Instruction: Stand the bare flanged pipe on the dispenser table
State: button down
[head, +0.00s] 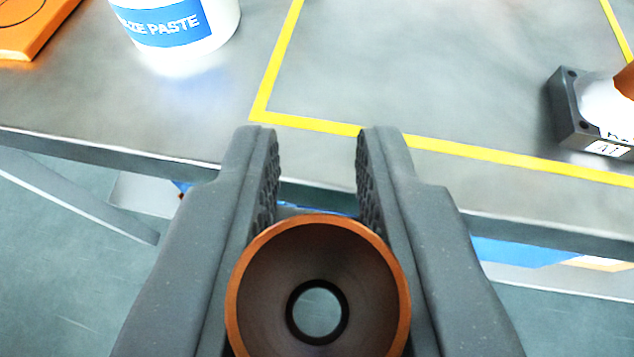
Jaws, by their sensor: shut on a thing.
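My gripper (320,142) is shut on the flanged pipe (265,285), which sits between the rear parts of the two fingers. I look down into its copper-coloured round mouth, with a dark inner wall and a small hole at the bottom through which the floor shows. The pipe's outer sides and lower end are hidden. The grey metal table (200,115) lies ahead, and the fingertips overlap its front edge in the picture. The pipe is short of that edge, over the floor. I cannot tell its height above the table.
Yellow tape (275,70) outlines a largely clear area on the table. A white tub with a blue label (170,22) stands at the back left, beside an orange object (30,30). At the right, a dark grey block (570,110) holds a white and orange item (605,105).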

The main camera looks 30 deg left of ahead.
aim_at(630, 249)
jog(key=shift+s+d+b, duration=0.15)
jog(key=shift+s+b, duration=0.55)
jog(key=shift+b, duration=0.85)
jog(key=shift+d, duration=0.1)
jog(key=w+d+f+m+h, duration=0.1)
jog(key=w+d+f+h, duration=0.1)
jog(key=d, duration=0.3)
jog(key=w+d+f+m+t+h, duration=0.1)
jog(key=w+d+f+m, duration=0.1)
jog(key=d, duration=0.3)
jog(key=w+d+f+m+h, duration=0.2)
jog(key=d+f, duration=0.1)
jog(key=d, duration=0.2)
jog(key=shift+d+f+h, duration=0.15)
jog(key=shift+f+h, duration=0.1)
jog(key=shift+h, duration=0.05)
jog(key=shift+w+d+f, duration=0.1)
jog(key=shift+d, duration=0.25)
